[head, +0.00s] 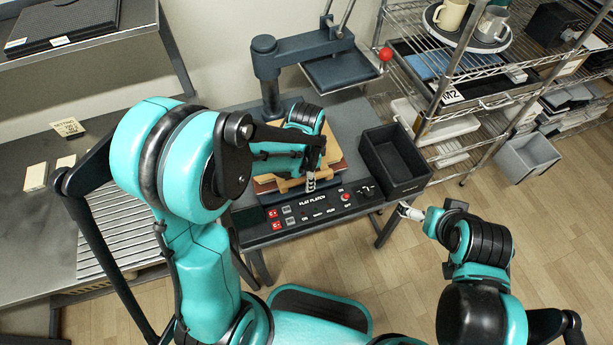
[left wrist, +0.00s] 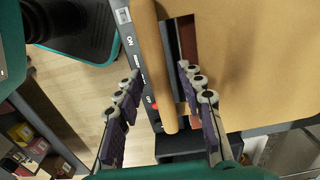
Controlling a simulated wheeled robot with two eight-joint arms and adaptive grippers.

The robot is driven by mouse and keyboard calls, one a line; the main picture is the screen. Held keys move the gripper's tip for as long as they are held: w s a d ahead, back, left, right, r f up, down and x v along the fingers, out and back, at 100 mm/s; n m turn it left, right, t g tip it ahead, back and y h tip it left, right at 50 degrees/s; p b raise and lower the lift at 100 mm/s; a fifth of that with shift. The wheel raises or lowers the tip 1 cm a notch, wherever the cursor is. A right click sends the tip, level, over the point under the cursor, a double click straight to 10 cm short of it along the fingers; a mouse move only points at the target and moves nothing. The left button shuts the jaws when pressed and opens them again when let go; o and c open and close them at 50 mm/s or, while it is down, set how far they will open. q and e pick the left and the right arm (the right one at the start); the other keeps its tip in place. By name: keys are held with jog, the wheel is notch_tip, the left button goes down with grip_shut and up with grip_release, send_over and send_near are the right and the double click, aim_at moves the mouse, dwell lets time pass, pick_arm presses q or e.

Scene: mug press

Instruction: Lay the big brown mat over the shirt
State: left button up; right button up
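The big brown mat (head: 268,184) is a tan sheet on the press, partly hidden by my left arm. In the left wrist view the mat (left wrist: 260,60) fills the right side, with a slot and a tan bar along its near edge. My left gripper (head: 310,184) is over the mat's front edge. In the left wrist view its fingers (left wrist: 160,78) are apart, one on either side of the bar, with a gap to the left finger. A reddish-brown surface shows beside the mat; I cannot tell whether it is the shirt. My right gripper (head: 408,212) is right of the press table, away from the mat.
A black open bin (head: 394,160) stands right of the press. The control panel (head: 318,207) lies along the front. The raised press plate (head: 340,70) hangs behind. A wire rack (head: 470,100) stands at the right; a grey table (head: 45,215) is at the left.

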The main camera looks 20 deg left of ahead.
pick_arm(q)
jog(key=shift+r, duration=0.2)
notch_tip(320, 180, up, 11)
jog(key=p, duration=0.4)
jog(key=s+a+r+n+t, duration=0.4)
jog(key=s+r+n+t, duration=0.3)
jog(key=s+n, duration=0.3)
jog(key=shift+s+a+r+n, duration=0.15)
jog(key=shift+a+r+n, duration=0.2)
jog(key=shift+n, duration=0.25)
jog(key=shift+f+b, duration=0.7)
jog(key=shift+f, duration=0.25)
